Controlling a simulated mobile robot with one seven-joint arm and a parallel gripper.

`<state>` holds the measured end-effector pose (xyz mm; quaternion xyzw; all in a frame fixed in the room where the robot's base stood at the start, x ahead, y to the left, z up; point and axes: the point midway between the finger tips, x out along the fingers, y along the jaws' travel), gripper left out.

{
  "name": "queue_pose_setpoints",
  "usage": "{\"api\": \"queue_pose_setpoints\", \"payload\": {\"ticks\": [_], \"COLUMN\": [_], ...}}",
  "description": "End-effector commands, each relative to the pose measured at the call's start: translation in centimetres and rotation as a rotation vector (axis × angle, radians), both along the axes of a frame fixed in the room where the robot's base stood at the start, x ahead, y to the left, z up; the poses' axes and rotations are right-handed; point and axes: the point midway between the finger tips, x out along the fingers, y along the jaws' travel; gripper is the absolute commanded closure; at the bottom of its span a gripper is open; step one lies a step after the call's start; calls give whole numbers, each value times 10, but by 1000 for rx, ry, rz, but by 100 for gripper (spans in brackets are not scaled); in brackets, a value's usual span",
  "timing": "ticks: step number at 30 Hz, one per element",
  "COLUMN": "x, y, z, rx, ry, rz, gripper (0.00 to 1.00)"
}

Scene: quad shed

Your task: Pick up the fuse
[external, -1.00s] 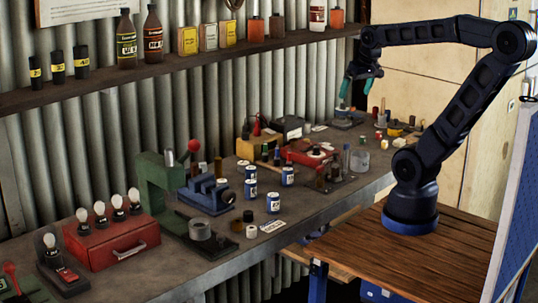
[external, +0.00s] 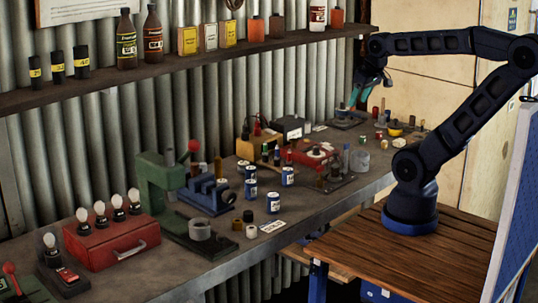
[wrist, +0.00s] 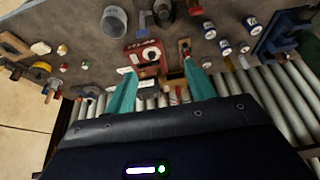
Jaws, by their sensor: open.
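My gripper (external: 361,97) is open and empty, its teal fingers pointing down above the far end of the workbench (external: 310,215). In the wrist view my gripper (wrist: 160,68) has its fingers spread apart with nothing between them. I cannot tell for sure which thing is the fuse. Several small coloured cylinders (external: 379,134) stand on the bench to the right of and below my gripper. Small red and green pieces also show at the left of the wrist view (wrist: 62,50).
A red device (external: 313,153) and a black box (external: 289,127) stand left of my gripper. Blue-and-white cans (external: 273,203), a blue vise (external: 207,193) and a red drawer box (external: 112,238) are nearer. A shelf (external: 200,62) of bottles runs along the corrugated wall.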

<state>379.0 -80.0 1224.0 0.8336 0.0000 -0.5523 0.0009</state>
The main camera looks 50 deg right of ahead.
Motion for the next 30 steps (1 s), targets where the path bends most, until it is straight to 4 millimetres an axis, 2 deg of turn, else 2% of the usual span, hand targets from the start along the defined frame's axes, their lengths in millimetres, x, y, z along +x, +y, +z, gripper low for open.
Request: {"api": "queue_pose_setpoints", "payload": {"ticks": [10,14,17,30], "x": [1,10,24,93], "y": [-1,-12,-31,-141], "z": [0,-4,-9,-44], "rx": [-5,-55,-137,-547], "ry": [2,21,52,294], "rz": [1,16,46,314], "gripper": [55,55,55,55]}}
